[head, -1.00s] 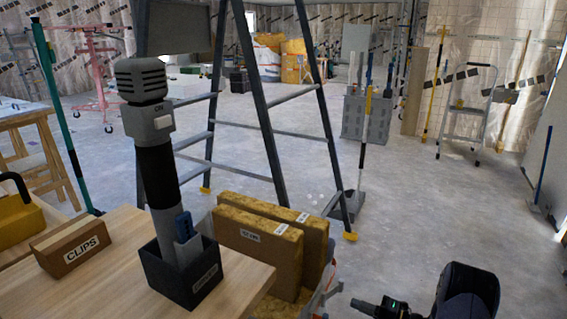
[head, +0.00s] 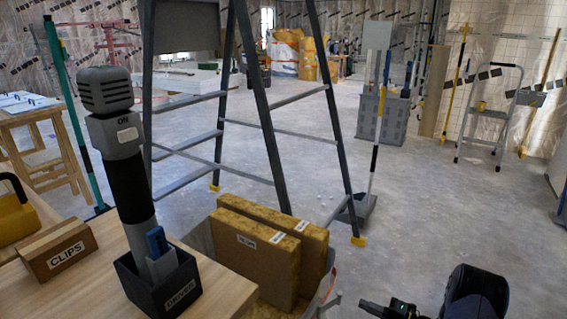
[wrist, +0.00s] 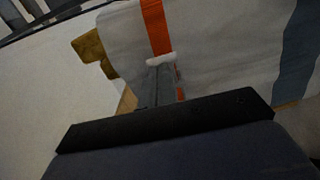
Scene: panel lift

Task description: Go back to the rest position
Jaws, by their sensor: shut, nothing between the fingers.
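My gripper (wrist: 160,66) shows in the wrist view, its narrow grey fingers together and empty. Beyond the fingertips is a whitish surface with an orange stripe (wrist: 155,25) and a grey-blue band (wrist: 297,55). I cannot tell whether the fingertips touch it.
Yellow-brown insulation slabs (head: 255,255) stand beside the wooden table (head: 225,283). On the table are a CLIPS box (head: 60,250) and a black DRIVERS holder (head: 170,295) with a tool. A stepladder (head: 265,110) stands behind.

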